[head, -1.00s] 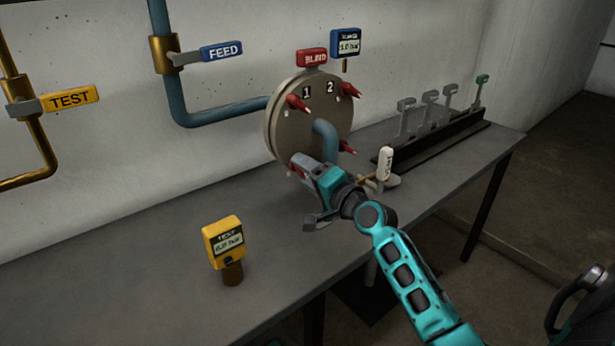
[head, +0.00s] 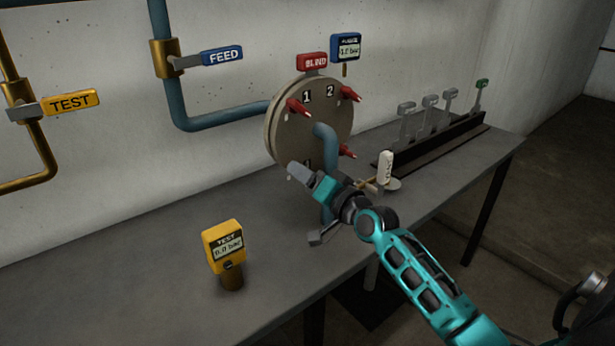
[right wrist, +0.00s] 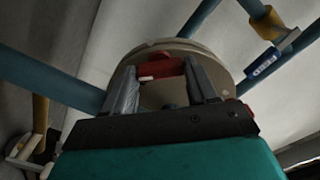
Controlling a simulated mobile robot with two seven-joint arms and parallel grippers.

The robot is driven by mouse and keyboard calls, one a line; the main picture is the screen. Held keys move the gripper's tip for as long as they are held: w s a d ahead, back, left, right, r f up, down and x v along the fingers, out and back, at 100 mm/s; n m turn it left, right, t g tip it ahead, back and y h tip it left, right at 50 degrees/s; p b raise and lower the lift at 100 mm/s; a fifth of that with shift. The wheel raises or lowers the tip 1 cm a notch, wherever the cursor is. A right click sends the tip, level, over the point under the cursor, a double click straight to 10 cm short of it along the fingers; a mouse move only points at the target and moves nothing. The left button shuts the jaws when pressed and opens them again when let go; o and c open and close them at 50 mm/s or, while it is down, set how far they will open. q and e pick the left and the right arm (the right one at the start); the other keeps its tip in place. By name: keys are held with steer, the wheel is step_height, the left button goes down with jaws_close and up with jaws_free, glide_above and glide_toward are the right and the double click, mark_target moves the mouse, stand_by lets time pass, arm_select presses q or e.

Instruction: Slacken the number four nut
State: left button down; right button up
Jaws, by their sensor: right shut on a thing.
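The round grey flange (head: 325,110) stands upright on the bench with red winged nuts around its face. Nut one (head: 298,107) is upper left and nut two (head: 350,93) is upper right. Another red nut (head: 347,151) is lower right. My right gripper (head: 296,170) is at the lower left of the flange, by a partly covered number plate (head: 307,163). In the right wrist view, its fingers are shut on a red nut (right wrist: 160,68) against the flange. That nut is hidden behind the gripper in the head view. My left gripper is not in view.
A blue pipe (head: 325,140) runs down from the flange's middle, close to my right gripper. A yellow test gauge (head: 223,245) stands in front. A white tagged piece (head: 385,168) and a dark rack (head: 430,145) are to the right. The bench's left part is clear.

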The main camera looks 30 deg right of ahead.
steer(key=o, duration=1.1)
steer(key=shift+c, duration=0.2)
steer(key=s+d, duration=0.1)
steer(key=s, duration=1.1)
steer(key=shift+s, duration=0.4)
